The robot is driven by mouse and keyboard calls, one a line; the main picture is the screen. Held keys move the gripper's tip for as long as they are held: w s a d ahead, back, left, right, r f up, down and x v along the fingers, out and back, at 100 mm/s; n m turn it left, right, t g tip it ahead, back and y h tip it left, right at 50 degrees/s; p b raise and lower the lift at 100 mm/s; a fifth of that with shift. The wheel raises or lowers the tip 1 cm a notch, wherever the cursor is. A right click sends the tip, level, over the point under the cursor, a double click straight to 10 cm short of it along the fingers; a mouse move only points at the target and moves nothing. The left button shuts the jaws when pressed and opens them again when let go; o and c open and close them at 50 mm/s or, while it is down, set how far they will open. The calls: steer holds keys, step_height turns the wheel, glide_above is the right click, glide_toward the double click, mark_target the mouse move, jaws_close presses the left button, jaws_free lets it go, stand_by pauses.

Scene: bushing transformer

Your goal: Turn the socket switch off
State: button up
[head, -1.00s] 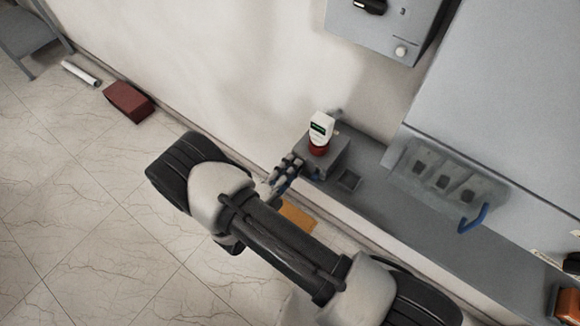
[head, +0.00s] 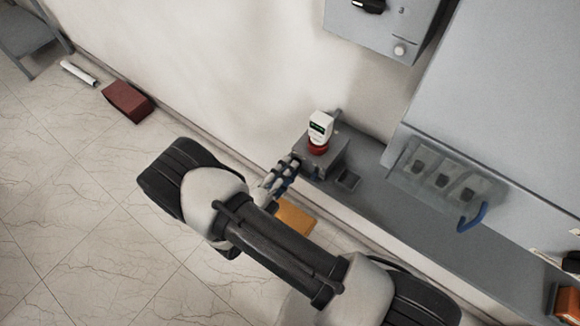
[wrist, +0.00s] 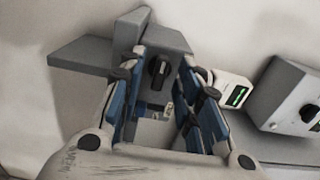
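In the wrist view, a grey box with a black rotary knob (wrist: 158,70) is straight ahead, and I take this knob to be the socket switch. My gripper (wrist: 163,62) is open, with its blue-padded fingers apart on either side of the knob in the picture. I cannot tell whether they touch it. In the head view my gripper (head: 291,166) is at the left side of a grey box (head: 325,168) on the ledge. The knob is hidden there.
A white meter with a green display (head: 320,127) stands on a red base on the box. A wall box (head: 378,30) with a black handle is above. The left floor holds a dark red block (head: 127,101).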

steer(key=v, duration=0.6)
steer(key=shift+s+a, duration=0.15)
steer(key=shift+s, duration=0.2)
steer(key=s+d+r+m+g, duration=0.1)
steer(key=d+r+m+g, duration=0.6)
steer(key=r+m, duration=0.4)
steer(key=s+d+r+m+g, duration=0.2)
steer(key=d+r+m+g, duration=0.55)
steer(key=m, duration=0.45)
steer(key=s+d+r+m+t+y, duration=0.1)
steer(key=s+r+m+y, duration=0.4)
steer(key=m, duration=0.6)
steer(key=s+d+r+m+t+y, duration=0.2)
steer(key=s+r+m+t+y, duration=0.2)
steer(key=m, duration=0.8)
step_height(320, 180, up, 4)
steer(key=shift+s+r+m+y, duration=0.1)
steer(key=shift+s+m+y, duration=0.2)
steer(key=shift+s+y, duration=0.7)
